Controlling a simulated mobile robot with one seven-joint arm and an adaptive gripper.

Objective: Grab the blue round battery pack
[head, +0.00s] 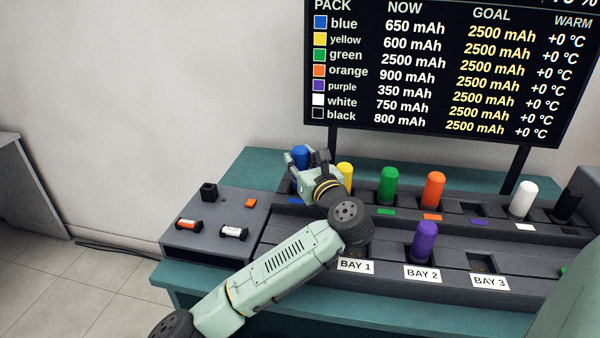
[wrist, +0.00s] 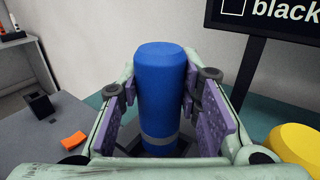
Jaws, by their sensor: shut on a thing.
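The blue round battery pack (wrist: 160,95) is an upright blue cylinder with a grey band near its bottom, in the middle of the wrist view. In the head view the blue pack (head: 300,154) stands at the left end of the back row, partly hidden by my gripper. My gripper (head: 303,165) reaches it from the front. In the wrist view my gripper (wrist: 166,120) has its purple pads on both sides of the pack, shut on it.
Yellow (head: 345,174), green (head: 388,186), orange (head: 433,191), white (head: 523,200) and black (head: 567,205) packs stand to the right. A purple pack (head: 424,242) stands at BAY 2. The screen (head: 450,70) rises behind. A grey panel (head: 215,250) with small parts lies left.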

